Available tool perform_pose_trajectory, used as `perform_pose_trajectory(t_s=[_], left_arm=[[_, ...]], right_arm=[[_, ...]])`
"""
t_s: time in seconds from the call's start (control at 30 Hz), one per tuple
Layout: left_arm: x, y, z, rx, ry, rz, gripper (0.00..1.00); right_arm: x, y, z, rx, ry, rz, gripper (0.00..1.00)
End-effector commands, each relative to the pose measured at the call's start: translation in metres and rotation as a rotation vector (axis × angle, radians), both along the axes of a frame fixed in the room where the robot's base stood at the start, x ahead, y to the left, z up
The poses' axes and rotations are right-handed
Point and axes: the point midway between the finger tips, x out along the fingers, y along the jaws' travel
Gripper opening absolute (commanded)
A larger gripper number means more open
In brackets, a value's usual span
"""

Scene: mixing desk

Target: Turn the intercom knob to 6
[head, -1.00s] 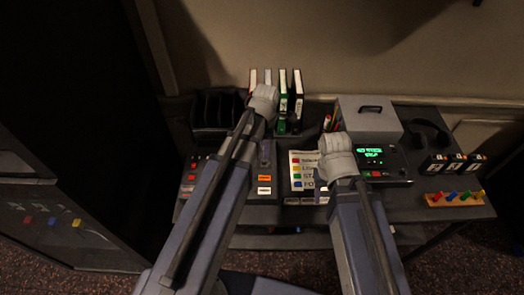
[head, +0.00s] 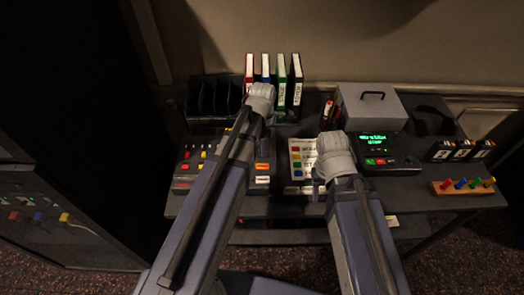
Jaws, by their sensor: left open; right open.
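No intercom knob or numbered dial can be made out; my arms cover part of the desk. A dark console with a lit green display (head: 375,138) and small red and green buttons stands right of centre; its text is too small to read. A button panel (head: 192,158) with red, yellow and white keys lies at the left, partly behind my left arm. My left gripper (head: 268,146) is over the middle-left of the desk, its fingers mostly hidden by the arm. My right gripper (head: 318,186) hangs by the colour-coded sheet, mostly hidden. Neither visibly holds anything.
Upright binders (head: 281,80) and a black rack (head: 213,98) stand at the back. A grey box with a handle (head: 371,106) stands behind the console. A wooden block with coloured pegs (head: 465,186) sits at the right edge. A dark cabinet (head: 60,235) stands at the left.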

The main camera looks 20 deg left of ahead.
Motion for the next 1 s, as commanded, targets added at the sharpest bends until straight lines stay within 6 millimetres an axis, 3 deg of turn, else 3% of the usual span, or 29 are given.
perform_pose_trajectory(t_s=[0.07, 0.37, 0.87, 1.0], left_arm=[[0.0004, 0.0002, -0.0079, 0.000, 0.000, 0.000, 0.56], [0.0003, 0.0003, -0.0073, 0.000, 0.000, 0.000, 0.56], [0.0003, 0.0003, -0.0074, 0.000, 0.000, 0.000, 0.01], [0.0003, 0.0002, -0.0074, 0.000, 0.000, 0.000, 0.00]], right_arm=[[0.0000, 0.0001, -0.0079, 0.000, 0.000, 0.000, 0.50], [0.0000, 0.0000, -0.0073, 0.000, 0.000, 0.000, 0.50], [0.0000, 0.0000, -0.0073, 0.000, 0.000, 0.000, 0.50], [0.0000, 0.0000, -0.0074, 0.000, 0.000, 0.000, 0.50]])
